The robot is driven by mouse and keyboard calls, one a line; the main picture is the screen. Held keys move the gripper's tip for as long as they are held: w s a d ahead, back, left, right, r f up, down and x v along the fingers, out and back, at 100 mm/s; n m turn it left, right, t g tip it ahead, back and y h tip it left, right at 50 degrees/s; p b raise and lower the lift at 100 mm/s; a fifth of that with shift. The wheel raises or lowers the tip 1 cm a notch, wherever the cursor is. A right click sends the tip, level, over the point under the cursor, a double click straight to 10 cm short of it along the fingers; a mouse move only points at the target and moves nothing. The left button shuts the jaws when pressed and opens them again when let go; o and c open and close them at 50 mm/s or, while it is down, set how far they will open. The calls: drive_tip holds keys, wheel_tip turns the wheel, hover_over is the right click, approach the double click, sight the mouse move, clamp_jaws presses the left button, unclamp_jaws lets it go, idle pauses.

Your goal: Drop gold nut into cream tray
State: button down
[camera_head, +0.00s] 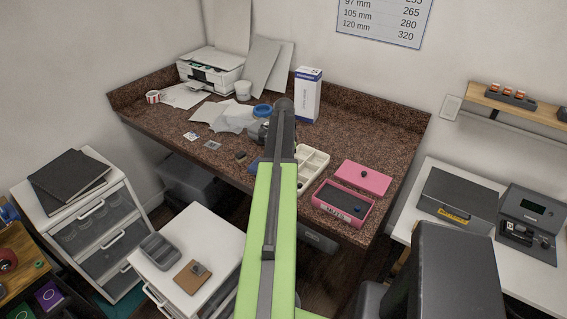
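The cream tray (321,160) is a compartmented tray on the brown speckled counter, just right of my arm. My green and dark grey arm hides its left part. A dark shape that appears to be my gripper (260,132) is at the far end of the arm, mostly hidden behind the arm link, up and left of the tray. I cannot tell whether its fingers are open or shut, or whether they hold anything. I cannot make out a gold nut; it may be hidden or too small to see.
A pink box (343,203) with its pink lid (362,177) lies right of the tray. A white and blue carton (307,95) stands behind. Left are a blue round item (262,110), papers (222,117), a white cup (243,90) and a printer (210,70).

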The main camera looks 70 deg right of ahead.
drive_tip(key=shift+f, duration=0.5)
drive_tip(key=shift+r, duration=0.1)
drive_tip(key=c, duration=1.3)
unclamp_jaws()
drive_tip(key=shift+r, duration=0.1)
wheel_tip(320, 180, up, 17)
drive_tip(key=p, duration=1.7)
drive_tip(key=shift+r, duration=0.15)
